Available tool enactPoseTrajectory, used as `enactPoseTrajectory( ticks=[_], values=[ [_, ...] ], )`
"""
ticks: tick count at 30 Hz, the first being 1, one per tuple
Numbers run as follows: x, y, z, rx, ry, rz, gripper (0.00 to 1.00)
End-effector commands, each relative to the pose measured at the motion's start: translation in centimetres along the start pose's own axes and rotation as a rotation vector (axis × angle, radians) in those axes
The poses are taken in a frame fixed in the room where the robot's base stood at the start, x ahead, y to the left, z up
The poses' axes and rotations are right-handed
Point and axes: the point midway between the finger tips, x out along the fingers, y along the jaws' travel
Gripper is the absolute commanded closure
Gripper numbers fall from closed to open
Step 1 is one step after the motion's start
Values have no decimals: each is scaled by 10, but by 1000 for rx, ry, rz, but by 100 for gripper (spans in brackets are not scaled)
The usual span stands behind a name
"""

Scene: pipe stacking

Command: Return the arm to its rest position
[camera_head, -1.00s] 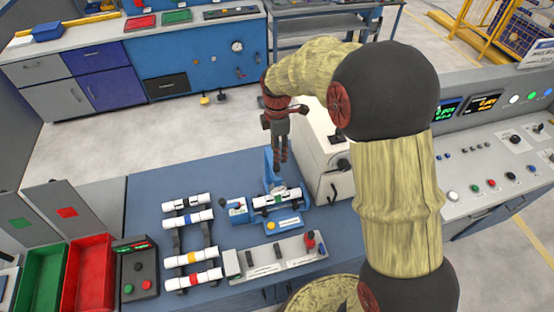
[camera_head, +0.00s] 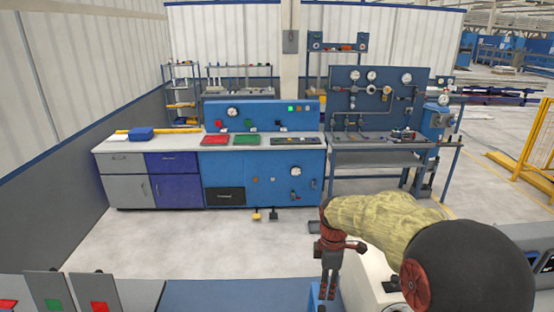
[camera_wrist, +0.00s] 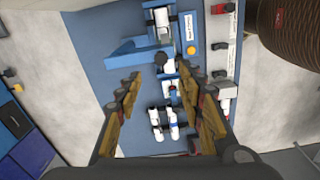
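My gripper (camera_head: 328,285) hangs pointing down at the lower middle of the head view, in front of the pale yellow-sleeved arm. In the wrist view my gripper (camera_wrist: 157,88) has its two fingers apart, with nothing held between them. Below it on the blue table (camera_wrist: 95,50) is a blue fixture (camera_wrist: 125,55). A white pipe with a dark band (camera_wrist: 162,18) lies in the fixture. The pipes are out of the head view.
A grey control strip (camera_wrist: 218,55) with switches runs beside the fixture. A white machine (camera_head: 370,280) stands right of my gripper in the head view. A blue workbench (camera_head: 265,175) stands farther back, with open floor (camera_head: 150,245) in front of it.

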Motion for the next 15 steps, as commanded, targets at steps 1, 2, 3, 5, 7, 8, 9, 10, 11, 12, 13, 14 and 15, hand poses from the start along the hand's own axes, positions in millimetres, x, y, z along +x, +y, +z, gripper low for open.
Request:
enactPoseTrajectory(
  ticks=[1,2,3,5,7,8,9,10,11,12,13,14,15],
  values=[
    [2,-1,0,75,0,-2,62],
    [5,-5,1,131,-2,-10,62],
    [11,-13,2,211,-7,-24,62],
    [17,-27,5,335,-15,-42,62],
    [13,-44,7,480,-18,-43,62],
    [11,-51,9,542,-19,-40,62],
    [8,-62,11,626,-17,-34,62],
    [5,-70,13,689,-15,-27,62],
    [2,-80,15,752,-12,-20,62],
    [-2,-93,18,836,-5,-8,62],
    [-5,-102,20,893,1,2,62],
    [-8,-110,21,947,9,12,62],
    [-11,-122,24,1013,20,25,62]
  ],
)
